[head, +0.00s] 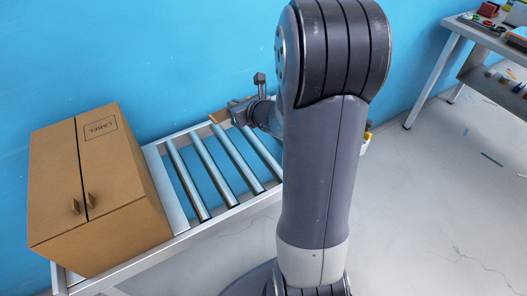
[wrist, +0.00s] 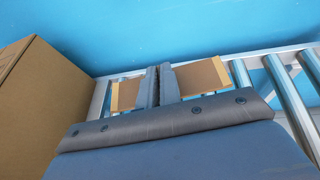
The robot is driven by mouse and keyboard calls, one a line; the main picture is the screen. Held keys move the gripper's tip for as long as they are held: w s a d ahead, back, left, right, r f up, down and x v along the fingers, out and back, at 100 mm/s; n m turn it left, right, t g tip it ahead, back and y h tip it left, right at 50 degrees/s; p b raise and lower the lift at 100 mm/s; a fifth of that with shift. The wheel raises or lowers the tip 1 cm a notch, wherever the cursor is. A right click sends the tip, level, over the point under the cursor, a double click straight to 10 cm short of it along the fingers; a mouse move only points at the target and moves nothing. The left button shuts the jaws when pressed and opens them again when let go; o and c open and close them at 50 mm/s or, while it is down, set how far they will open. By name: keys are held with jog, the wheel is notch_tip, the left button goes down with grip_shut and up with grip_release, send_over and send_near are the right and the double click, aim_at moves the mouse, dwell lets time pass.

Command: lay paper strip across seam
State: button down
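The cardboard box (head: 125,170) stands on the left end of the roller conveyor. Its top flaps meet at a dark, bare seam (head: 80,160), with a small upright brown tab on each side near the front. My gripper (head: 238,112) is over the conveyor, right of the box and apart from it. In the wrist view my gripper (wrist: 159,88) has its fingers close together, with the brown paper strip (wrist: 202,76) showing on both sides of them. It looks shut on the strip, whose middle is hidden by the fingers. The box's side (wrist: 38,100) shows at the left.
The roller conveyor (head: 206,153) runs right from the box along a blue wall, its rollers clear. My arm hides its right end in the head view. A grey workbench (head: 478,36) with tools stands far right. Small scraps lie on the open floor (head: 430,200).

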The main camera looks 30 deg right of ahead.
jog(key=s+d+f+m+h+b, duration=0.1)
jog(key=d+f+h+b, duration=0.1)
jog(key=d+f+b, duration=0.5)
jog(key=f+b, duration=0.1)
jog(key=f, duration=0.2)
jog(key=d+f+b, duration=0.1)
jog(key=f+b, duration=0.1)
jog(key=f, duration=0.1)
jog(key=f+b, duration=0.1)
jog(key=f, duration=0.2)
jog(key=shift+s+d+f, duration=0.15)
jog(key=shift+f+b, duration=0.15)
jog(key=shift+b, duration=0.25)
jog(key=c, duration=1.6)
grip_release()
